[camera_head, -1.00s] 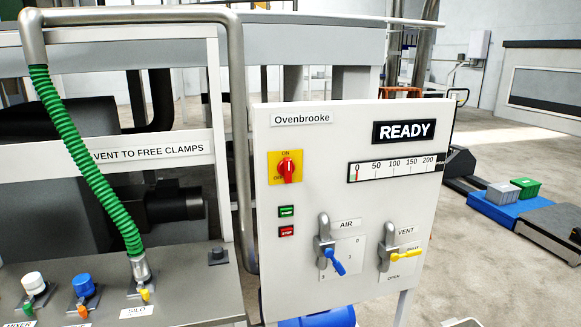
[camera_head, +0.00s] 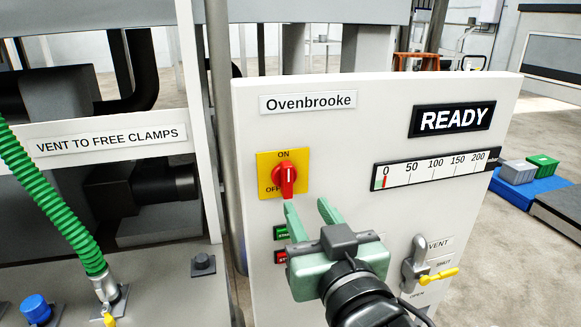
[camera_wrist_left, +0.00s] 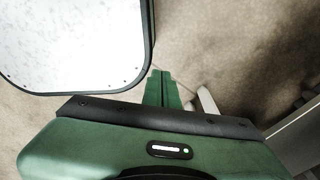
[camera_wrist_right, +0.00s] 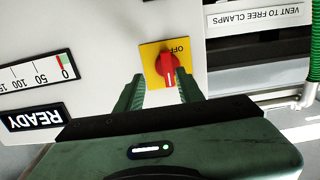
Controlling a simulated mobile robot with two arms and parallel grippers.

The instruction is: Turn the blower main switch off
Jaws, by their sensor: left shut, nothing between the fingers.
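The blower main switch is a red rotary knob (camera_head: 285,180) on a yellow plate (camera_head: 268,162) marked ON at the top and OFF at the left. Its white mark points up towards ON. My right gripper (camera_head: 308,208) is open, just below and in front of the knob. In the right wrist view the knob (camera_wrist_right: 167,66) shows between and beyond the fingertips of the right gripper (camera_wrist_right: 160,82), with nothing held. My left gripper (camera_wrist_left: 162,75) shows only in the left wrist view, with its fingers together and empty above the floor.
The white Ovenbrooke panel (camera_head: 350,140) carries a READY display (camera_head: 453,119), a gauge (camera_head: 437,168) and a vent lever (camera_head: 436,277). Green and red buttons (camera_head: 281,233) sit just below the switch, partly behind my gripper. A green hose (camera_head: 55,205) hangs at the left.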

